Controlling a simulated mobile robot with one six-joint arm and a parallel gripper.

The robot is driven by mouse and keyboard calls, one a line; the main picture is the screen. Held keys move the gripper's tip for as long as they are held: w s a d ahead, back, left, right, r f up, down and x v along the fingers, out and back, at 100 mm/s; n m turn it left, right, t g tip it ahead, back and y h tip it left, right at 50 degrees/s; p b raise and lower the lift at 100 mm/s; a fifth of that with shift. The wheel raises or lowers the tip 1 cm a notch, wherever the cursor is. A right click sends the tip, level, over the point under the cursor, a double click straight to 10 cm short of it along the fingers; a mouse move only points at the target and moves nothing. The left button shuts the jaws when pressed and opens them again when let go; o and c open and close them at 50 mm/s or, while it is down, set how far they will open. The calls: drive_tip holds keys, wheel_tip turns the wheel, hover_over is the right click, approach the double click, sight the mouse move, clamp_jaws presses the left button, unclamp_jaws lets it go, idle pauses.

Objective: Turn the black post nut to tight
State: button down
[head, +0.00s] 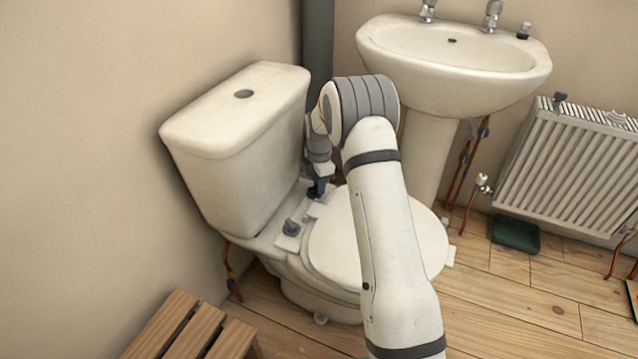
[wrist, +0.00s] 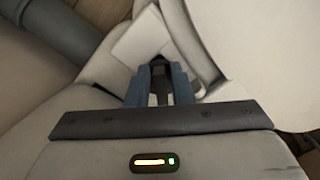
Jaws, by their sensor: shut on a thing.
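The black post nut (wrist: 158,68) shows dark between my fingertips in the wrist view. It sits on a pale square plate at the back of the toilet seat. My gripper (wrist: 159,82) has blue fingers and is shut on this nut, one finger on each side. In the head view my gripper (head: 318,188) points down behind the toilet seat (head: 335,240), at the side nearer the basin. The nut is mostly hidden there by the fingers. How tight the nut is cannot be told.
A grey post nut (head: 291,228) stands on a similar plate nearer the camera. The cistern (head: 240,125) rises close to my gripper. The basin (head: 450,65) is behind my arm. A radiator (head: 570,165) and a green tray (head: 515,234) are right. A wooden stool (head: 195,335) is in front.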

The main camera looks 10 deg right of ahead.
drive_tip(key=shift+m+p, duration=0.35)
drive_tip(key=shift+m, duration=0.05)
drive_tip(key=m+p, duration=0.2)
drive_tip(key=shift+s+r+m, duration=0.2)
drive_tip(key=shift+s+m, duration=0.05)
drive_tip(key=shift+m, duration=0.05)
drive_tip(key=m+p, duration=0.2)
drive_tip(key=m, duration=0.1)
drive_tip(key=m+p, duration=0.1)
drive_tip(key=m, duration=0.1)
drive_tip(key=shift+s+a+f, duration=0.1)
drive_tip(key=shift+s+a, duration=0.1)
drive_tip(key=shift+s, duration=0.15)
drive_tip(key=m, duration=0.1)
drive_tip(key=m+p, duration=0.1)
drive_tip(key=m, duration=0.1)
drive_tip(key=m+p, duration=0.1)
drive_tip(key=shift+s+a+m, duration=0.2)
drive_tip(key=shift+a+m, duration=0.05)
drive_tip(key=shift+m, duration=0.15)
drive_tip(key=m, duration=0.2)
drive_tip(key=m+p, duration=0.1)
drive_tip(key=m, duration=0.1)
drive_tip(key=shift+s+a, duration=0.1)
drive_tip(key=shift+a, duration=0.15)
drive_tip(key=c, duration=1.3)
unclamp_jaws()
drive_tip(key=shift+d+f+m, duration=0.1)
drive_tip(key=shift+m, duration=0.2)
